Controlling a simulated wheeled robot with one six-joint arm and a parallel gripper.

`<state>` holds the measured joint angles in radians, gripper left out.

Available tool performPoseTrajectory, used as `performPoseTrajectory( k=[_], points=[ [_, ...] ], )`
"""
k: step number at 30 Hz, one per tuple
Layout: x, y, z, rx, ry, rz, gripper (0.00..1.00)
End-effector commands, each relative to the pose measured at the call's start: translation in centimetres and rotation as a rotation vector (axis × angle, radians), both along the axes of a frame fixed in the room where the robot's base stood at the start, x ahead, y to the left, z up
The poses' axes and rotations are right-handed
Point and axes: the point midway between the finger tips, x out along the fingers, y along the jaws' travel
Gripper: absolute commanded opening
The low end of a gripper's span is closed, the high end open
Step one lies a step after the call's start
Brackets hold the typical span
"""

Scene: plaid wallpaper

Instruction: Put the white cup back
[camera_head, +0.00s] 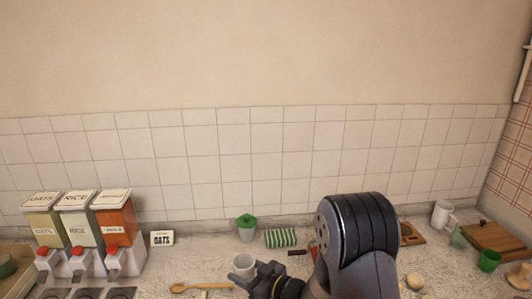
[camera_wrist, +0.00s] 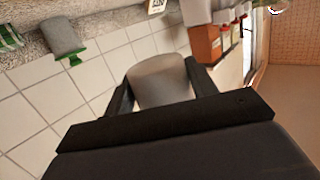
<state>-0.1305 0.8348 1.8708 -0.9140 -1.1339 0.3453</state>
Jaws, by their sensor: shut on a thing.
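A plain white cup (camera_head: 243,264) shows just left of my gripper in the head view, near the front of the counter. In the wrist view the white cup (camera_wrist: 160,82) sits between the two dark fingers, one on each side of it. My gripper (camera_wrist: 160,90) is shut on the cup. In the head view my gripper (camera_head: 262,277) is partly hidden by my own arm. I cannot tell whether the cup touches the counter.
Dispensers (camera_head: 80,225) stand at the left, beside an OATS card (camera_head: 162,239). A wooden spoon (camera_head: 195,288) lies front left. A white mug (camera_head: 442,213), green cup (camera_head: 488,260) and wooden board (camera_head: 497,238) are right.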

Motion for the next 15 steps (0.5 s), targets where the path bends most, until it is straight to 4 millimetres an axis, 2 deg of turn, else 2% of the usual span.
performPoseTrajectory(
  k=[8, 15],
  points=[
    [0.5, -5.6, 0.2, -0.001, 0.002, -0.278, 0.28],
    [-0.2, -11.0, -0.2, -0.002, 0.002, -0.518, 0.28]
  ],
)
